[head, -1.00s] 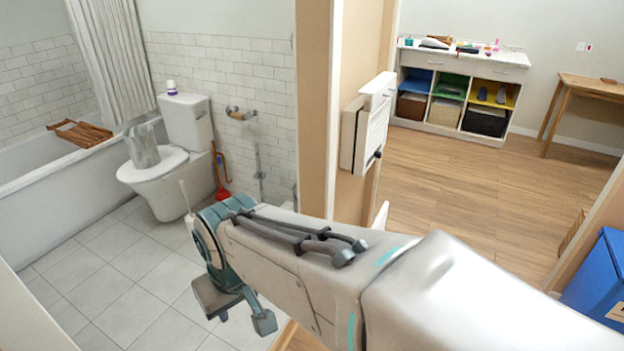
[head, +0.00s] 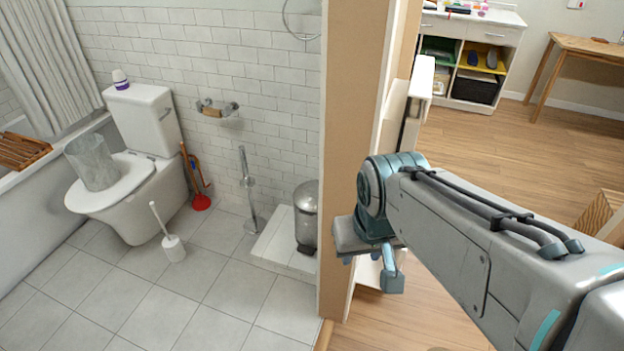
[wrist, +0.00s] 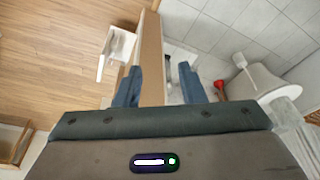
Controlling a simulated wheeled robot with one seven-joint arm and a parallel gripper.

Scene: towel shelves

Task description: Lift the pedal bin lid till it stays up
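The pedal bin (head: 305,222) is a grey metal cylinder with a domed lid (head: 307,194). It stands on a low white slab by the tiled wall, its right side cut off by the door frame. The lid looks down. My gripper (head: 370,271) hangs in front of the door frame, to the right of the bin in the picture and apart from it. In the wrist view my gripper (wrist: 160,83) has its two blue fingers spread, with nothing clearly held between them. I cannot make out the bin surely in the wrist view.
The door frame (head: 350,120) stands between my arm and the bin. A toilet brush (head: 172,245), red plunger (head: 200,200) and toilet (head: 150,185) stand left of the bin. The tiled floor (head: 190,300) in front is clear.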

